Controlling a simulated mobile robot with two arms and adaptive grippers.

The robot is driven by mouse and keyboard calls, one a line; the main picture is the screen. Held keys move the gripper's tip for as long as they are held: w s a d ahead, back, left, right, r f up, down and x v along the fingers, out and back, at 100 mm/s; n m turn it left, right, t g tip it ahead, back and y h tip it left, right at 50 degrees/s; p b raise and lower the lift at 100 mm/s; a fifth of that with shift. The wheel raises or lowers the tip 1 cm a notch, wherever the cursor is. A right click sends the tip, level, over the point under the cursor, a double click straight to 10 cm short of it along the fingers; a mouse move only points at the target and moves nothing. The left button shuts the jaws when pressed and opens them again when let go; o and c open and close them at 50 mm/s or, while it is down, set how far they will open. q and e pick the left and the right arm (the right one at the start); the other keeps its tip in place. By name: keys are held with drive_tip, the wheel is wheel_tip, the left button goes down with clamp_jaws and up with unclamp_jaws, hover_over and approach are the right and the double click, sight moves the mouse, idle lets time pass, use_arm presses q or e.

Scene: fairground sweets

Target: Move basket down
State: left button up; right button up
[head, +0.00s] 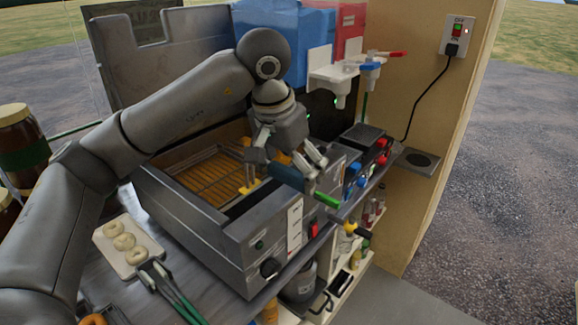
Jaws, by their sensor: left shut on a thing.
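The fryer (215,240) is a grey metal box on the counter, with a dial and switches on its front. The basket (205,178) shows as a wire grid inside the fryer's well, over an orange-yellow background. My left gripper (291,172) is above the fryer's front right part. Its fingers are shut on the basket's dark teal handle (288,178), which slants down to the right. The gripper and arm hide part of the basket and the well's back edge. I cannot tell how deep the basket sits. My right gripper is not in view.
A white tray (128,248) with several pale dough rings lies left of the fryer, with green-handled tongs (170,290) beside it. Dispensers (345,75) hang behind on the right. A wooden post (440,130) with a socket bounds the right side. Jars stand far left.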

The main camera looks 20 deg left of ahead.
sight(289, 185)
use_arm(q)
drive_tip(key=shift+f+b, duration=1.2)
drive_tip(key=shift+f, duration=0.55)
drive_tip(key=o, duration=1.3)
drive_tip(key=shift+r, duration=0.1)
drive_tip(key=v, duration=1.2)
